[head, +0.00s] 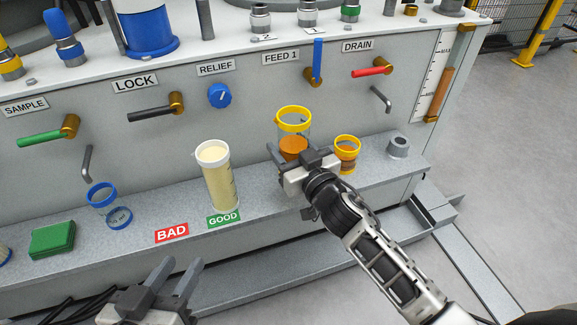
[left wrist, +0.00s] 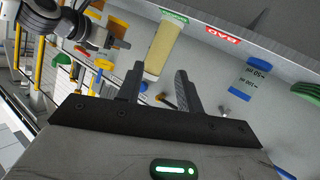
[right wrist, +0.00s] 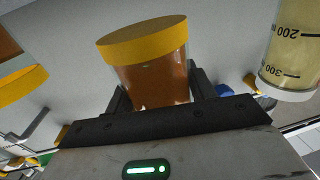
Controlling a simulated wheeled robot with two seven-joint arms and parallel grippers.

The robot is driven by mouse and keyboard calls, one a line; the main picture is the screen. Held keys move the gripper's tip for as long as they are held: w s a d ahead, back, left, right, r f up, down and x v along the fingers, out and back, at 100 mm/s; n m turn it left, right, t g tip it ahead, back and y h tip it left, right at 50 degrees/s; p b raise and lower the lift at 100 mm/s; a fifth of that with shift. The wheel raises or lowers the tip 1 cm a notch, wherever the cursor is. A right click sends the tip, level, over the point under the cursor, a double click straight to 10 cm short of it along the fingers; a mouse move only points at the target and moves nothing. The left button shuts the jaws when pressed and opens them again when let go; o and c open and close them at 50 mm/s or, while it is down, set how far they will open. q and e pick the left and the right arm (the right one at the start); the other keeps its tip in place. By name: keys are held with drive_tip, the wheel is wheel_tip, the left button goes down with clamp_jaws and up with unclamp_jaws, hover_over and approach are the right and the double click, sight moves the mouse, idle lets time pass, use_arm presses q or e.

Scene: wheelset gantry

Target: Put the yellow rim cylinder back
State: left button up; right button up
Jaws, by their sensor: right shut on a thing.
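A clear cylinder with a yellow rim (head: 293,122) and orange liquid in its lower part is in my right gripper (head: 292,158), below the FEED 1 label. In the right wrist view the yellow-rimmed cylinder (right wrist: 145,60) stands between the fingers. Its base is hidden in the head view, so I cannot tell whether it touches the ledge. My left gripper (head: 172,280) is open and empty in front of the ledge; its parted fingers (left wrist: 158,92) also show in the left wrist view. A smaller yellow-rimmed cup (head: 346,154) with orange contents stands just right of my right gripper.
A white-rimmed cylinder (head: 217,178) of pale liquid stands behind the GOOD label (head: 224,219). The BAD label (head: 171,233) is left of it. A blue-rimmed cylinder (head: 106,202), green pad (head: 52,240) and grey fitting (head: 398,147) are also on the ledge. Valve handles project above.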

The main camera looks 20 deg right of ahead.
drive_tip(key=shift+w+f, duration=0.5)
drive_tip(key=shift+f, duration=0.1)
drive_tip(key=f+b, duration=0.3)
drive_tip(key=shift+w+d+f, duration=0.1)
drive_tip(key=shift+w+f, duration=0.2)
drive_tip(key=shift+w, duration=0.05)
drive_tip(key=shift+f, duration=0.2)
use_arm(q)
drive_tip(key=shift+w+d+r+n+t+h, duration=0.25)
drive_tip(key=shift+d+r+n+t+h, duration=0.25)
drive_tip(key=shift+d+r+n+h, duration=0.1)
use_arm(e)
drive_tip(key=shift+r, duration=0.15)
drive_tip(key=o, duration=1.2)
drive_tip(key=shift+f, duration=0.25)
